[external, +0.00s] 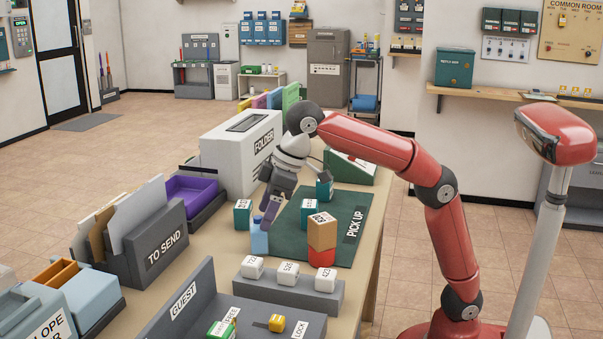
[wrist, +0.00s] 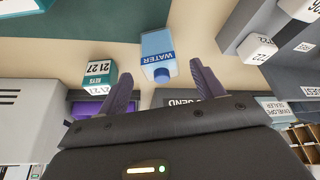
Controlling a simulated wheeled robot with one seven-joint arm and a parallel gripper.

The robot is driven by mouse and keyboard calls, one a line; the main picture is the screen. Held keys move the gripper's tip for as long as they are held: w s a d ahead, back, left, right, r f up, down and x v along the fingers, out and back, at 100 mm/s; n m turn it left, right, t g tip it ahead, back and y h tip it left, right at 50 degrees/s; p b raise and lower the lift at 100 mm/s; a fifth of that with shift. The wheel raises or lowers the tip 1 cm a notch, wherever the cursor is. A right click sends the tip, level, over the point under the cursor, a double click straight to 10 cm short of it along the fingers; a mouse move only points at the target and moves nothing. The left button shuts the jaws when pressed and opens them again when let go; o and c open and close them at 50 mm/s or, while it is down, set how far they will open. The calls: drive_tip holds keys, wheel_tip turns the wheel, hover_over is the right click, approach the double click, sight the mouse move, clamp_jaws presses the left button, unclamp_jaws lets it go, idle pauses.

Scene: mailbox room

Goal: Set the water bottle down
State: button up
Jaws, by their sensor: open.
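The water bottle (external: 259,239) is light blue and stands upright on the table, by the left edge of the green PICK UP mat (external: 345,197). In the wrist view the bottle (wrist: 157,55) shows its WATER label and blue cap. My gripper (external: 266,215) is just above and beside the bottle in the external view, partly covering its top. In the wrist view my gripper (wrist: 161,76) has its two purple fingers spread, with the bottle beyond the gap between the tips. Nothing is held.
A teal box (external: 242,214) stands close to the left of the bottle. An orange box on a red base (external: 322,232) and another teal box (external: 324,186) are on the mat. A grey rack with white blocks (external: 290,292) lies in front, and the TO SEND holder (external: 150,250) at left.

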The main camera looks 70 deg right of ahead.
drive_tip(key=a+v, duration=0.1)
drive_tip(key=v, duration=0.5)
drive_tip(key=shift+d+r, duration=0.3)
drive_tip(key=shift+d, duration=0.2)
drive_tip(key=shift+s, duration=0.15)
drive_tip(key=s+d+f+t+h+b, duration=0.1)
drive_tip(key=s+d, duration=0.4)
drive_tip(key=d, duration=0.3)
drive_tip(key=s+d+f+h+b, duration=0.1)
drive_tip(key=s+d, duration=0.3)
drive_tip(key=d, duration=0.4)
drive_tip(key=s+d+f+h+b, duration=0.2)
drive_tip(key=s+d+f, duration=0.7)
drive_tip(key=s+d, duration=0.35)
drive_tip(key=s+d+f, duration=0.2)
drive_tip(key=s+f, duration=0.2)
drive_tip(key=f, duration=0.4)
drive_tip(key=w+a+f+m+y+p, duration=0.2)
drive_tip(key=w+a+f+m+p, duration=0.1)
drive_tip(key=a+f, duration=0.6)
drive_tip(key=shift+f+m+p, duration=0.3)
drive_tip(key=shift+m+p, duration=0.35)
drive_tip(key=shift+m, duration=0.15)
